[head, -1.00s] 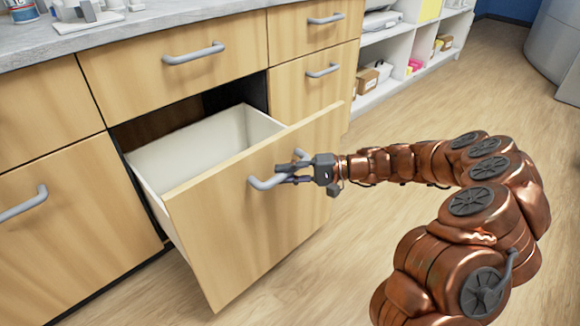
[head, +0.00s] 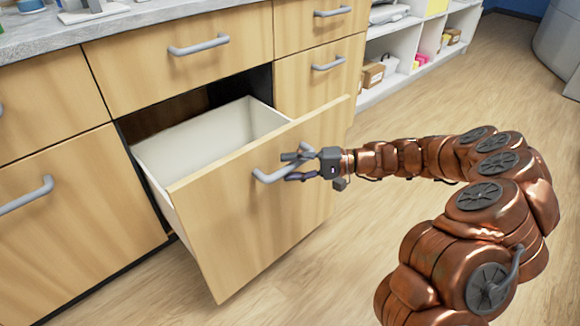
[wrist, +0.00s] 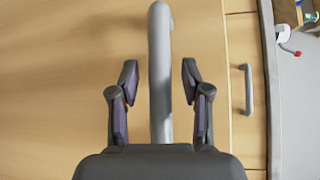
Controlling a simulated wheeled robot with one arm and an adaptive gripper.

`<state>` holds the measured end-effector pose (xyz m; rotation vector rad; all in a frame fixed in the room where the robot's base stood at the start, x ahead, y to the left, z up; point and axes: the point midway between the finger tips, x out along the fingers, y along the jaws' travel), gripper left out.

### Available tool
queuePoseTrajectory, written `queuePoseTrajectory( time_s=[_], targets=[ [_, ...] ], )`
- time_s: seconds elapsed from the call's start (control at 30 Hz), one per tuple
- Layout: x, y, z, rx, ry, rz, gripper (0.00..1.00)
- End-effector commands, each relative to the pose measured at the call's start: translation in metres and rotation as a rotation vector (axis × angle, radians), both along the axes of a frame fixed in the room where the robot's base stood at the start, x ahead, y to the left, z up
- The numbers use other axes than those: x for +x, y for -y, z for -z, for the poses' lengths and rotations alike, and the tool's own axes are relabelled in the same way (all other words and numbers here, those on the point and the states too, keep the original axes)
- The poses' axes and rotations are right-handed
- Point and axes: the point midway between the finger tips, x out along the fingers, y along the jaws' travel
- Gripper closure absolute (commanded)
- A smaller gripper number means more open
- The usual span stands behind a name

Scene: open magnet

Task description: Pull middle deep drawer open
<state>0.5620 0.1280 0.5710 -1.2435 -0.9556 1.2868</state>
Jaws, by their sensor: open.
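The middle deep drawer (head: 235,215) stands pulled well out of the cabinet, its pale empty interior (head: 215,138) showing. Its grey bar handle (head: 265,177) is on the wooden front. My gripper (head: 291,166) is at the handle, with its fingers spread. In the wrist view the handle (wrist: 160,75) runs between the two open fingertips (wrist: 160,82), with a gap on both sides, so I see no grip on it.
Closed drawers with grey handles surround the open one, such as the upper drawer (head: 180,60) and the left front (head: 60,210). A grey countertop (head: 140,14) holds small items. White shelves (head: 405,60) stand at the back right. The wooden floor (head: 420,110) is clear.

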Motion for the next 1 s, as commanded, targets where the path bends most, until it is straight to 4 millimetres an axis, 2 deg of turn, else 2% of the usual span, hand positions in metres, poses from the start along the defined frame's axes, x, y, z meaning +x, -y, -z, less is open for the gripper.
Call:
queuePoseTrajectory(
  time_s=[0.17, 0.4, 0.6, 0.77, 1.0],
  targets=[
    [-0.002, 0.022, -0.003, 0.001, 0.000, 0.003, 0.53],
    [-0.006, 0.069, -0.009, -0.001, 0.002, 0.005, 0.53],
    [-0.009, 0.099, -0.013, 0.000, 0.000, 0.002, 0.53],
    [-0.011, 0.112, -0.015, -0.002, 0.001, 0.003, 0.53],
    [-0.012, 0.115, -0.016, 0.000, 0.000, 0.000, 0.53]
  ],
)
